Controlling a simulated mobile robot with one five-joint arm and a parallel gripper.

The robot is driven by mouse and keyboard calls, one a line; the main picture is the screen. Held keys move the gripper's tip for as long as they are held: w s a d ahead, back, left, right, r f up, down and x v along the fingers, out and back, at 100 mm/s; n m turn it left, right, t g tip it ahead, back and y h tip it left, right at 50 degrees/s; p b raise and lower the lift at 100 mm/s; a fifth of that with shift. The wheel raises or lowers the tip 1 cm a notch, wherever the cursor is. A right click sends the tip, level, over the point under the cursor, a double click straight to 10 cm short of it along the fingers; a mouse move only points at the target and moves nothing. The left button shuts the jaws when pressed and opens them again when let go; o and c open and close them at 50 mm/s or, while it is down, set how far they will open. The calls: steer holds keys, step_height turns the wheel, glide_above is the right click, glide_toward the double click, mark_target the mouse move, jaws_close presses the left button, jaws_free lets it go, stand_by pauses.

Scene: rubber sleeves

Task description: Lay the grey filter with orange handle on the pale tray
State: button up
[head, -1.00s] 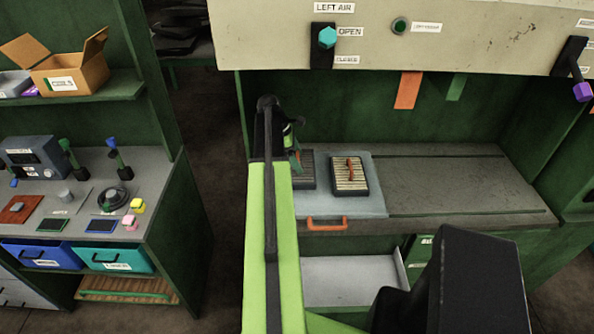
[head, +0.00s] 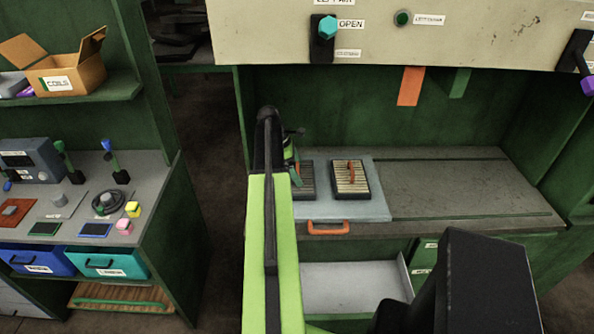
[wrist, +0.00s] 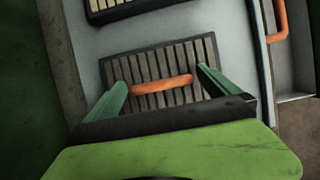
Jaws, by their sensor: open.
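The grey filter with the orange handle (wrist: 178,58) lies on a pale blue-grey slide-out board (wrist: 85,45); in the head view the filter (head: 307,181) is partly hidden by my arm. My gripper (wrist: 162,78) is open over it, with one green fingertip at each end of the orange handle. I cannot tell whether the fingers touch it. In the head view my gripper (head: 294,165) is largely hidden behind my arm. A pale tray (head: 345,283) sits in the lower compartment below the bench front, partly hidden by my arm parts.
A cream-slatted filter with an orange handle (head: 351,179) lies close to the right of the grey one. The board has an orange front handle (head: 328,228). The bench (head: 455,185) to the right is clear. A panel (head: 470,30) overhangs the bench.

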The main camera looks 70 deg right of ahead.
steer(key=shift+w+r+p, duration=0.1)
steer(key=shift+r+p, duration=0.4)
steer(key=p+v, duration=0.6)
steer(key=v, duration=0.1)
steer(key=shift+f, duration=0.15)
